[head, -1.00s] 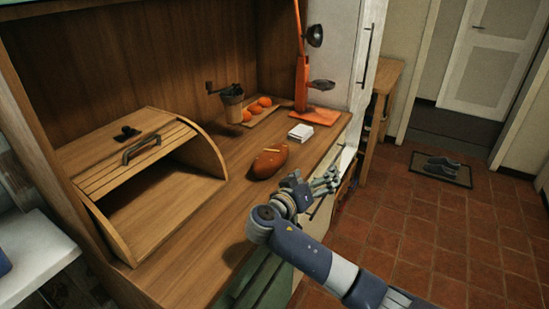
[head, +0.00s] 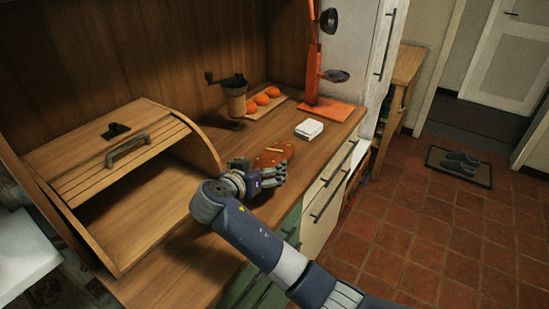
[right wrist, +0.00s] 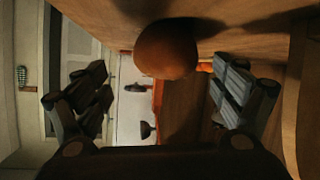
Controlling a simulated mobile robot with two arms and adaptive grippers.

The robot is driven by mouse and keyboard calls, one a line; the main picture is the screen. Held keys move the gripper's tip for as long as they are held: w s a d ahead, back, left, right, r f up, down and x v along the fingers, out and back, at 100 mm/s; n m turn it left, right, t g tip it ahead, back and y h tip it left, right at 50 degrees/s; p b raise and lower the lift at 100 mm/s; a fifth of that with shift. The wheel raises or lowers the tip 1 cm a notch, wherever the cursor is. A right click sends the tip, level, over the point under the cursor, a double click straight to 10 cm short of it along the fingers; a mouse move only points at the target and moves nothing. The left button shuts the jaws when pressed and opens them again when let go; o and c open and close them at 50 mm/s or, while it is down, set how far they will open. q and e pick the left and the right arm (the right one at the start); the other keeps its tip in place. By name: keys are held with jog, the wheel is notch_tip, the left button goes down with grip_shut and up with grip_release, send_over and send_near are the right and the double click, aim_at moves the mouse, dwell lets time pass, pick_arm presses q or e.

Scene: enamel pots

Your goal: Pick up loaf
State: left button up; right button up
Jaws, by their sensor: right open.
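The loaf (head: 273,155) is a brown, oval bread with pale scores on top, lying on the wooden counter (head: 190,262). In the head view my right gripper (head: 272,174) is at the loaf's near side and covers part of it. In the right wrist view the loaf (right wrist: 167,49) shows end-on ahead, between the two spread fingers of my right gripper (right wrist: 160,92). The fingers are open, one on each side, and I see no grip on the loaf. My left gripper is not in view.
An open wooden bread bin (head: 130,190) stands left of the loaf. A grinder (head: 234,98), several orange fruits on a board (head: 258,113), a white stack (head: 309,129) and an orange lamp or scale (head: 316,75) stand behind. Drawers (head: 325,205) lie below the counter edge.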

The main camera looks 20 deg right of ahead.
aim_at(266, 164)
jog(key=shift+w+d+f, duration=0.2)
jog(key=shift+w+d, duration=0.25)
jog(key=p+x, duration=0.1)
jog(key=x, duration=0.3)
jog(key=shift+w, duration=0.15)
jog(key=shift+w+d+f, duration=0.15)
jog(key=shift+w, duration=0.05)
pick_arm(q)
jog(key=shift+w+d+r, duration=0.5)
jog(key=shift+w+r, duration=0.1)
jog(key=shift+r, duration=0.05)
pick_arm(e)
jog(key=shift+c, duration=0.6)
jog(key=c, duration=1.3)
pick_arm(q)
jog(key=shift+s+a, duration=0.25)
